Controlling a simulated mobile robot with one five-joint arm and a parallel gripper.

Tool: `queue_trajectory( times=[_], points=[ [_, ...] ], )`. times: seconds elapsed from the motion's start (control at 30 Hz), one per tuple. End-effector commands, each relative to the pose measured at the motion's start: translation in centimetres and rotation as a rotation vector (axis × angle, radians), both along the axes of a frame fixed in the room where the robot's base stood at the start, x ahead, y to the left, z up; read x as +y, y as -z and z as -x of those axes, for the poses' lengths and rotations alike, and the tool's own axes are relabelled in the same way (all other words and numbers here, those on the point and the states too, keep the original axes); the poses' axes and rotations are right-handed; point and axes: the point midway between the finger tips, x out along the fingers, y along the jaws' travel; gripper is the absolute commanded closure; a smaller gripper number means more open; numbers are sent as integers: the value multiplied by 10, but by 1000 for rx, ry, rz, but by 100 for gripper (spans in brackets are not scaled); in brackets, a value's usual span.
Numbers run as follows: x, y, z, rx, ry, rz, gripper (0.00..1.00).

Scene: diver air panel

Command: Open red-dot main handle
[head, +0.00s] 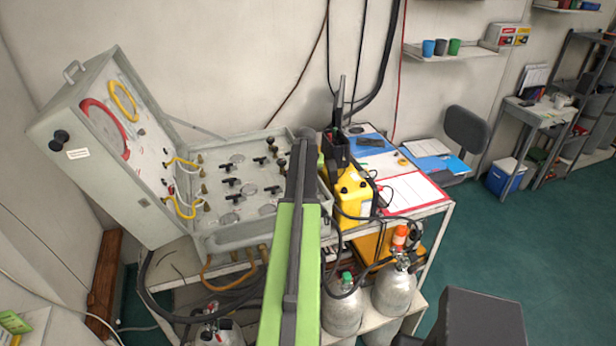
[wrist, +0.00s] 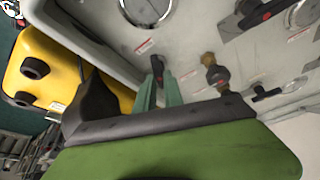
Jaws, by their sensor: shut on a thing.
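The grey air panel case (head: 240,240) stands open on the bench, with gauges and several black T-handles on its face. In the wrist view my gripper (wrist: 158,92) has its green fingers on either side of a black handle (wrist: 157,66) on the panel (wrist: 190,30), and is shut on it. The fingers hide the handle's lower part, and I cannot make out a clear red dot on it. To its right is a black knob on a brass fitting (wrist: 215,72) with a small red mark. In the head view my arm hides the gripper.
A second black handle (wrist: 262,13) with a red mark and a gauge (wrist: 145,10) are close by. A yellow box (head: 352,200) stands right of the case. The raised lid (head: 110,150) is at the left. Gas cylinders (head: 393,290) stand below, with hoses around them.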

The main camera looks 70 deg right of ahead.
Motion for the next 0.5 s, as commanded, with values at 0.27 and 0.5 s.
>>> queue_trajectory(
  times=[0.27, 0.5],
  points=[
    [-1, 0, 2, -1, -210, -2, 100],
    [-1, 0, 2, 1, -326, -2, 100]
  ],
)
